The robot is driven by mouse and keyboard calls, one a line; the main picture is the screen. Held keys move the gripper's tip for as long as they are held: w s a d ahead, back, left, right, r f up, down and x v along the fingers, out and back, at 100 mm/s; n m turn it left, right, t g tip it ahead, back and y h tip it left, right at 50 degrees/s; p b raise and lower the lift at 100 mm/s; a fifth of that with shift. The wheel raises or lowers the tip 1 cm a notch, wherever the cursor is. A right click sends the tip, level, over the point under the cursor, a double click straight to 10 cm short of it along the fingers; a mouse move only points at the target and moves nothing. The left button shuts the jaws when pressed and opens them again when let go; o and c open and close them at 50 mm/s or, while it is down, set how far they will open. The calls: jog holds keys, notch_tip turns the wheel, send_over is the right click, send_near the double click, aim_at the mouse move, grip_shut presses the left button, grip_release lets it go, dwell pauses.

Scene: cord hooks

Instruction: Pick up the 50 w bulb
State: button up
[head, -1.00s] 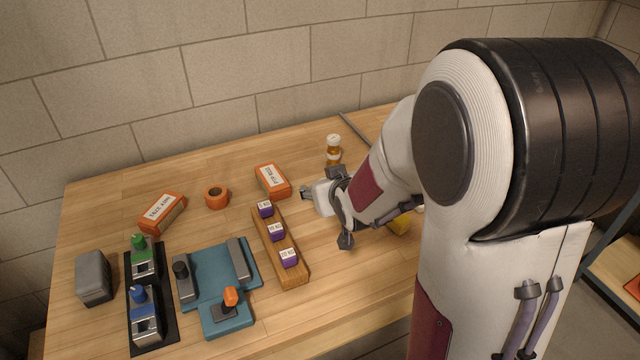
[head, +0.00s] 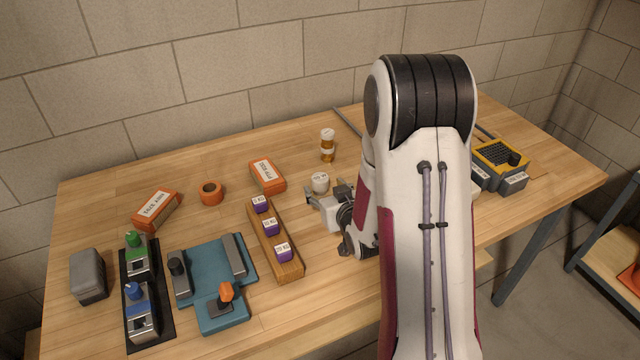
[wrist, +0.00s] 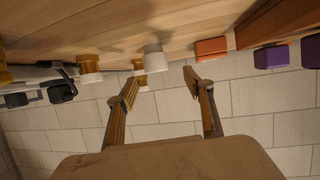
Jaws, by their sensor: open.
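Three purple blocks with white wattage labels sit in a row on a wooden rail (head: 291,266): a far one (head: 260,204), a middle one (head: 270,226) and a near one (head: 282,252). The print is too small to tell surely which is the 50 w bulb. Two purple blocks also show at the right edge of the wrist view (wrist: 270,58). My gripper (head: 325,194) is right of the rail, apart from the blocks, partly hidden by my arm. In the wrist view its fingers (wrist: 160,85) are spread with nothing between them.
A white round container (head: 320,182) is close to my gripper. An amber bottle (head: 327,146) and an orange box (head: 267,175) stand behind. A blue fixture (head: 213,270) lies left of the rail. A yellow-and-grey organizer (head: 500,160) is at right.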

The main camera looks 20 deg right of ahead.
aim_at(322, 183)
jog(key=shift+w, duration=0.1)
dwell(0.3)
jog(key=shift+x, duration=1.25)
jog(key=shift+f, duration=0.1)
jog(key=shift+d+x, duration=0.15)
jog(key=shift+x, duration=1.1)
jog(key=shift+d+x, duration=0.2)
jog(key=shift+x, duration=1.1)
jog(key=shift+c, duration=0.4)
jog(key=c, duration=1.2)
